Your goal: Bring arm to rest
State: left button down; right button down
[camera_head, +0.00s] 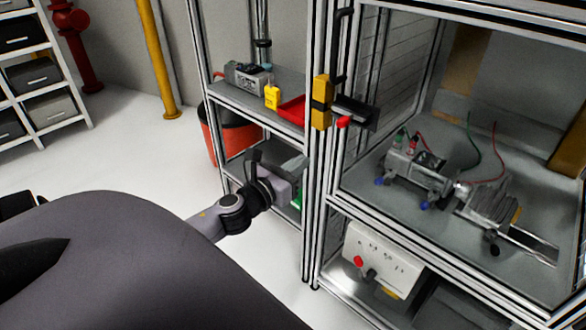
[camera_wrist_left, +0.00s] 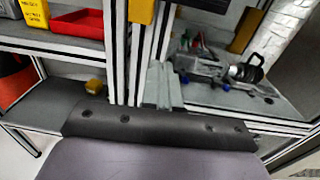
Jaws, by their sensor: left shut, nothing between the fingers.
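My left arm reaches in from the lower left in the head view. Its gripper (camera_head: 294,168) is in front of the shelf unit, to the left of the workcell's upright post. In the left wrist view the fingers of that gripper (camera_wrist_left: 161,86) are together and hold nothing. Behind them is the grey workcell floor (camera_wrist_left: 245,103). My right gripper is not in view.
The workcell (camera_head: 360,178) has aluminium frame edges and holds a servo assembly (camera_head: 415,170) with cables. A yellow-black handle (camera_head: 321,102) sticks out on the post. Open floor (camera_head: 150,150) lies left.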

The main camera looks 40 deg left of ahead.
pick_arm(q)
jog(key=shift+s, duration=0.9)
jog(key=s+d+f+n+g+h+p, duration=0.1)
jog(key=s+d+f+n, duration=0.3)
jog(key=n, duration=0.7)
jog(key=s+d+f+n+g+h+p, duration=0.1)
jog(key=s+d+f+n+g+p, duration=0.3)
jog(key=s+d+n, duration=0.4)
jog(key=s+d+f+n+g+p, duration=0.2)
jog(key=s+d+f+n, duration=0.3)
jog(key=n, duration=0.9)
jog(key=shift+s+d+h+p, duration=0.4)
jog(key=shift+d+p, duration=0.05)
jog(key=shift+d, duration=0.3)
jog(key=shift+g, duration=0.3)
